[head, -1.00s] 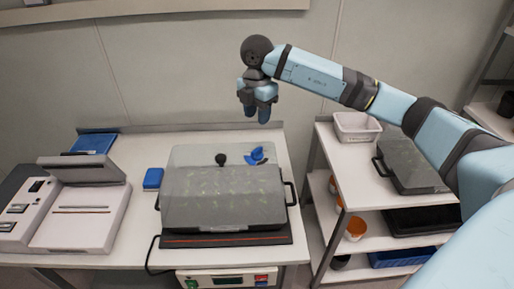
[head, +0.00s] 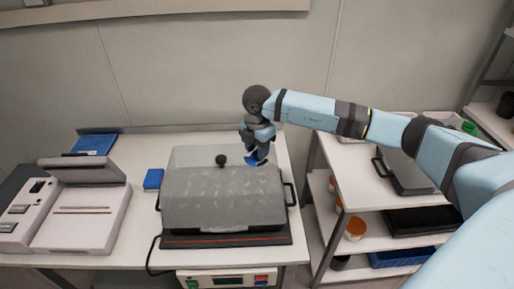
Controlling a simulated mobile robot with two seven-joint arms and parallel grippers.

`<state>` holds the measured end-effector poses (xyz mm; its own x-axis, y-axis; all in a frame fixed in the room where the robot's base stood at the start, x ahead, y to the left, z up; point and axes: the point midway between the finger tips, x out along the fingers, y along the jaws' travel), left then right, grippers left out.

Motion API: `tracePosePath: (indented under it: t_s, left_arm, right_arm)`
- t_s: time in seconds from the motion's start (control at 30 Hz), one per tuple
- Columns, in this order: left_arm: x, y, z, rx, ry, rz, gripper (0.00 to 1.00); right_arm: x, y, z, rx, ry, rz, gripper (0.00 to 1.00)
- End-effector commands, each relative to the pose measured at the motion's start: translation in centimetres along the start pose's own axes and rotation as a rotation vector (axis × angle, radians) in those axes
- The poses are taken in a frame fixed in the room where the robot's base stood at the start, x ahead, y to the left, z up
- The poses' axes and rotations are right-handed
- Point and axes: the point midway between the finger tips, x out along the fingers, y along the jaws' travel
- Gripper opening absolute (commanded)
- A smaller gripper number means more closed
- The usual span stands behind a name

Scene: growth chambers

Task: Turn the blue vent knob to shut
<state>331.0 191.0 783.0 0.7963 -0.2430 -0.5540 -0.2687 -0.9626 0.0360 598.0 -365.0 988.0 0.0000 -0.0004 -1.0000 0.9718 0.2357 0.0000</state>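The blue vent knob (head: 252,161) sits on the right back part of the clear lid (head: 190,158) of a growth chamber on the table. My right gripper (head: 257,158) points down at the knob, with its fingers right at it and hiding much of it. I cannot tell whether the fingers touch the knob or how far apart they are. A black round knob (head: 221,160) stands on the lid to the left. Seedlings show faintly through the lid. My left gripper is not in view.
The chamber stands on a dark heat mat (head: 225,240). A blue box (head: 153,179) and a white device (head: 80,216) are to the left. A shelf cart (head: 350,186) with a second lidded tray (head: 402,172) stands to the right, under my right arm.

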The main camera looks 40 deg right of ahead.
Motion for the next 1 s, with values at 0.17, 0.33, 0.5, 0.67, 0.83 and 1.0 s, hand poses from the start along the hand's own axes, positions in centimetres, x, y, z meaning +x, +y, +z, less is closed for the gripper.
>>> tracePosePath:
  t_s: [0.17,0.33,0.5,0.67,0.83,1.0]
  left_arm:
    - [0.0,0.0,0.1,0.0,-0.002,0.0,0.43]
    - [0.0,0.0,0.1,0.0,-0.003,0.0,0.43]
    - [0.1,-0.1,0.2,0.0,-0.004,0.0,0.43]
    - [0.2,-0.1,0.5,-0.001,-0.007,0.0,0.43]
    - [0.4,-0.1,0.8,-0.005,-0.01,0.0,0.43]
    - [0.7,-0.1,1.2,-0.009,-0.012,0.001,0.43]
  right_arm:
    - [0.0,0.0,0.0,0.0,0.0,0.0,0.02]
    - [0.0,0.0,0.0,-0.001,0.0,0.0,0.0]
    - [0.0,0.0,0.0,-0.022,0.0,0.0,0.0]
    - [0.0,0.0,0.0,-0.083,0.0,0.001,0.0]
    - [0.1,0.0,0.0,-0.201,0.001,0.001,0.0]
    - [0.1,0.0,0.0,-0.355,0.0,0.001,0.0]
